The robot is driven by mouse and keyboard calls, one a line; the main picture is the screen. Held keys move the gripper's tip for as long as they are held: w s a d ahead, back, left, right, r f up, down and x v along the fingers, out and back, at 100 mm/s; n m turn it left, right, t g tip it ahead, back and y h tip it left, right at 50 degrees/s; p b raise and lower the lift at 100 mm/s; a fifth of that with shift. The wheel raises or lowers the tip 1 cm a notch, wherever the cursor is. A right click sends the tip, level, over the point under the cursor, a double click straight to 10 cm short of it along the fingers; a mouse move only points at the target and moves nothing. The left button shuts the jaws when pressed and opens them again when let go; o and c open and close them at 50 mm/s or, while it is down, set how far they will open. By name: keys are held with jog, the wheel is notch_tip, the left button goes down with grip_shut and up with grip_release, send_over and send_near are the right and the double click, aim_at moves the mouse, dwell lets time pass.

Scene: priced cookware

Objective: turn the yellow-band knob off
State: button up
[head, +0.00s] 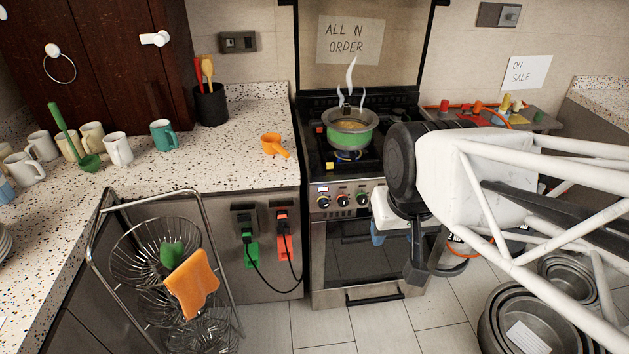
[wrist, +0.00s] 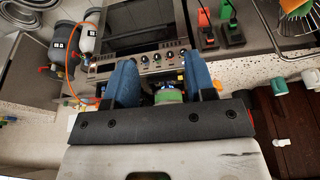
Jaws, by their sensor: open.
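The stove front carries a row of dark knobs with coloured bands. In the head view I see a left knob (head: 323,202), a red-banded knob (head: 342,200) and a green-banded knob (head: 361,199); the panel's right part is hidden behind my gripper (head: 398,250). In the wrist view the row lies between and beyond the blue fingers of my gripper (wrist: 160,60). My gripper is open, empty, and apart from the knobs.
A steaming green-banded pot (head: 350,132) sits over a blue flame on the stove (head: 365,255). A wire basket rack (head: 160,260) is in front of the counter. Gas bottles (wrist: 90,42) stand beside the stove.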

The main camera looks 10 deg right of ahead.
jog(key=w+a+f+m+t, duration=0.1)
jog(key=w+f+t, duration=0.4)
jog(key=w, duration=0.8)
jog(key=w+a+f+m+t, duration=0.15)
jog(key=w+f, duration=0.55)
jog(key=w, duration=0.7)
jog(key=w+a+f+m+t, duration=0.1)
jog(key=w+f+t, duration=0.5)
jog(key=f, duration=0.4)
jog(key=m+t, duration=0.1)
jog(key=t, duration=0.1)
send_near(324, 206)
jog(key=w, duration=0.2)
jog(key=shift+w+f, duration=0.15)
jog(key=shift+f, duration=0.05)
jog(key=shift+w, duration=0.15)
jog(key=shift+w, duration=3.8)
jog(key=shift+c, duration=0.3)
